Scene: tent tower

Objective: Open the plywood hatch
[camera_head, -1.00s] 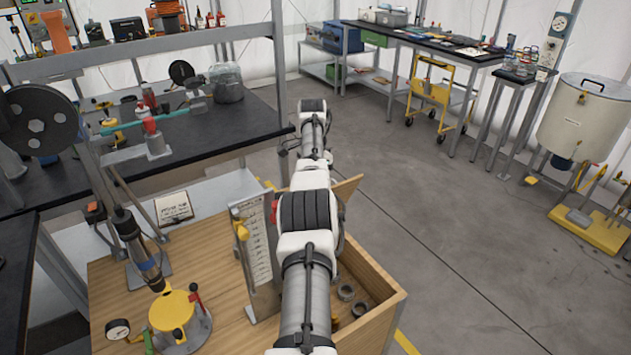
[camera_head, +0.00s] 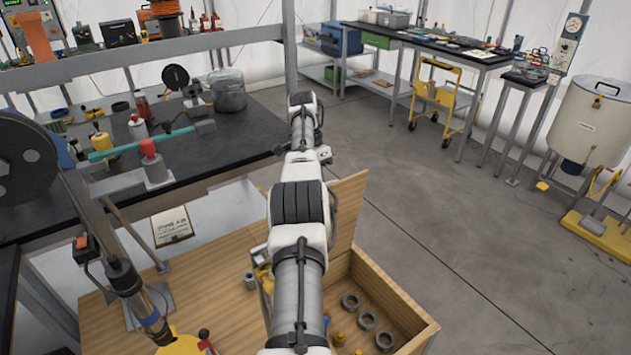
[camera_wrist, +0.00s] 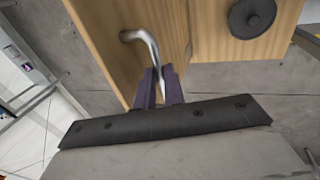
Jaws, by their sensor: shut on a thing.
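The plywood hatch (camera_head: 346,208) stands out at an angle at the far end of the plywood box (camera_head: 405,300), partly hidden behind my arm in the head view. In the wrist view the hatch panel (camera_wrist: 108,48) carries a bent metal handle (camera_wrist: 143,38). My gripper (camera_wrist: 158,72) has its purple fingers closed around the lower end of this handle. The gripper itself is hidden behind my arm in the head view.
Several grey rings (camera_head: 367,321) and small brass-coloured parts lie in the box's open compartment. The wrist view shows a black disc (camera_wrist: 252,16) on another plywood face. A black-topped bench (camera_head: 235,130) stands to the left.

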